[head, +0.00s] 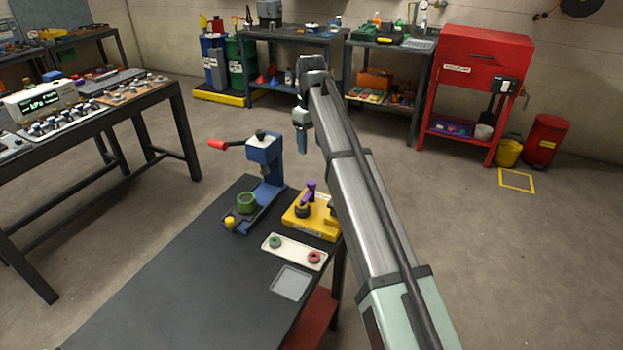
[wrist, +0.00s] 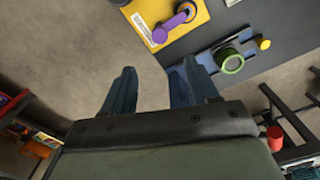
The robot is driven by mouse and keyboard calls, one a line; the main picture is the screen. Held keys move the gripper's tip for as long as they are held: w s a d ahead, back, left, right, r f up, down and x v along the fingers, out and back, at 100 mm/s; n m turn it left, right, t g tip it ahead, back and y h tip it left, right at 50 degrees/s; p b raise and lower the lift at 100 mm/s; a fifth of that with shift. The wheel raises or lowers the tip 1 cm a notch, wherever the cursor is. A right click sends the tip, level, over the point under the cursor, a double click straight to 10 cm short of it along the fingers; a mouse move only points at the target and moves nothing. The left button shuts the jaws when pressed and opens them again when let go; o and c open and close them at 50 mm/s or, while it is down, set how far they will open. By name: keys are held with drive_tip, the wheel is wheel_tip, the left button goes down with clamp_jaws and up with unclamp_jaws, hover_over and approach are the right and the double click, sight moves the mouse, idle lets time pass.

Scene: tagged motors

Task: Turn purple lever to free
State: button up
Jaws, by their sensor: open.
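The purple lever (head: 311,188) stands on a yellow fixture (head: 318,222) at the far right corner of the dark workbench. In the wrist view the purple lever (wrist: 172,24) lies across the yellow plate (wrist: 196,8), beyond my fingertips. A dark round part (head: 302,211) sits beside the lever. My gripper (head: 303,140) hangs above the floor past the bench's far edge, higher than the lever and apart from it. Its two blue fingers (wrist: 156,72) are spread and empty. The label on the yellow fixture is too small to read.
A blue press (head: 264,160) with a red-tipped handle and a green ring (head: 246,202) stands left of the fixture. A pale tray (head: 293,250) with green and red rings and a grey plate (head: 291,283) lie nearer. The bench's front left is clear.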

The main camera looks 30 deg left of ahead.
sight(312, 182)
wheel_tip(312, 182, down, 13)
drive_tip(key=shift+f, duration=0.15)
idle(0.4)
drive_tip(key=shift+c, duration=0.4)
drive_tip(key=c, duration=1)
drive_tip(key=shift+o, duration=0.2)
